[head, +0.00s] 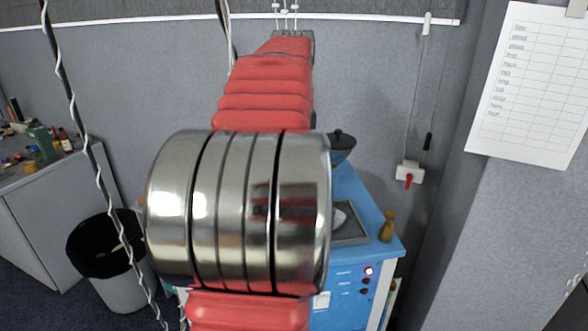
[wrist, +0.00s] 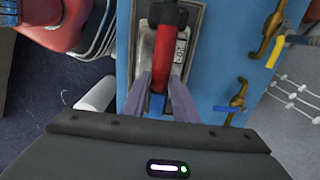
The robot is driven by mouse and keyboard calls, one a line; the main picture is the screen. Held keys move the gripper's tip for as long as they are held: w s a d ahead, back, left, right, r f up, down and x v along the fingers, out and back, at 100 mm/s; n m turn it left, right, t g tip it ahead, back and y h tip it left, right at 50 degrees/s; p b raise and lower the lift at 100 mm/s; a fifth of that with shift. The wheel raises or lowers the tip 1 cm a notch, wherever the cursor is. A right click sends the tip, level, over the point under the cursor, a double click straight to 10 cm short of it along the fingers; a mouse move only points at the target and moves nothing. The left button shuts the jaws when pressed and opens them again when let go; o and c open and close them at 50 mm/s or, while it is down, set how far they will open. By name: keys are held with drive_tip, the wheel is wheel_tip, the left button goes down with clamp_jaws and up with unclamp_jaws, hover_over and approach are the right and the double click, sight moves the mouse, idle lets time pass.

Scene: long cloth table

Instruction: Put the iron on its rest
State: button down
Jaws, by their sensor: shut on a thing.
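The iron (wrist: 166,48) shows in the wrist view with a red handle, a dark top part and a pale body. My gripper (wrist: 163,82) is shut on its red handle, one finger on each side. The iron is over a grey tray-like rest (wrist: 199,22) on the blue table; I cannot tell whether it touches. In the head view, part of the pale iron (head: 341,218) shows beside my arm, over the dark-rimmed rest (head: 352,238). My arm hides the gripper and most of the iron there.
A waste bin (head: 121,290) stands on the floor at left, beside a cluttered grey bench (head: 40,190).

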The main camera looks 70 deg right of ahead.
drive_tip(key=c, duration=1.3)
unclamp_jaws()
drive_tip(key=shift+c, duration=0.2)
drive_tip(key=shift+f, duration=0.15)
wheel_tip(320, 180, up, 14)
drive_tip(key=shift+s, duration=0.15)
